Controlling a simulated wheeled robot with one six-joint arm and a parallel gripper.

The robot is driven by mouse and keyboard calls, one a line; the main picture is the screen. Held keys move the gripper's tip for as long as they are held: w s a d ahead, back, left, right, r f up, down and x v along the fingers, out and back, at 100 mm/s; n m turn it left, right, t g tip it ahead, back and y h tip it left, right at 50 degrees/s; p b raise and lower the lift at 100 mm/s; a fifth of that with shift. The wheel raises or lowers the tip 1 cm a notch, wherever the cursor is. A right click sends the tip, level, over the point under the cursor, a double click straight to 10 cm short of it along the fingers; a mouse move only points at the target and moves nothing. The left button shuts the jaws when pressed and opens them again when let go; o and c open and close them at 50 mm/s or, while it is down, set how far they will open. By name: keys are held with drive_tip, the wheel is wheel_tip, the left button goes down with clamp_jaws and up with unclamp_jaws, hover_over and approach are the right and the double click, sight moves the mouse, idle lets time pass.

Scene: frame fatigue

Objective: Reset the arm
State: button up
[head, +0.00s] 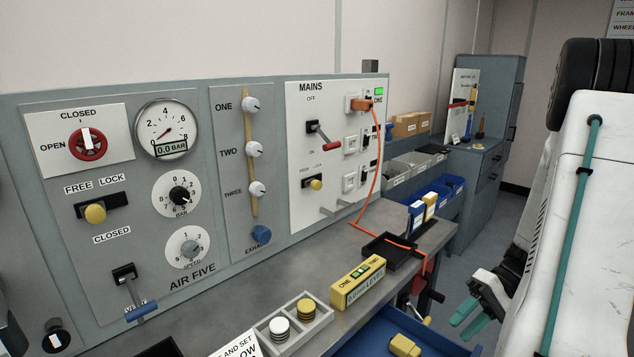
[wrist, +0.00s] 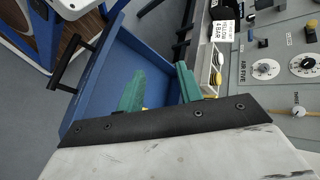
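My gripper (head: 471,318) has teal fingers and hangs at the right of the head view, beside the bench, below my white arm. In the wrist view my gripper (wrist: 160,90) shows its two fingers apart, with nothing held between them. Past the fingers lies an open blue drawer (wrist: 112,75).
A grey control panel (head: 225,180) with gauges, knobs and levers stands along the bench (head: 300,270). A yellow level box (head: 358,282) sits near the bench edge. Clear floor (head: 468,270) shows beyond.

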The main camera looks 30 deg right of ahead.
drive_tip(key=w+a+r+n+g+h, duration=0.35)
drive_tip(key=a+r+h, duration=0.25)
drive_tip(key=a+r, duration=0.6)
drive_tip(key=s+a+r+t+h, duration=0.2)
drive_tip(key=s+a+r, duration=0.1)
drive_tip(key=a, duration=0.3)
drive_tip(key=s+a+r+t+h, duration=0.2)
drive_tip(key=s+a+r+h, duration=0.1)
drive_tip(key=a, duration=0.4)
drive_tip(key=shift+s+r+n, duration=0.4)
drive_tip(key=shift+r+n, duration=0.05)
drive_tip(key=shift+r, duration=0.45)
drive_tip(key=shift+s+t, duration=0.1)
drive_tip(key=shift+t, duration=0.15)
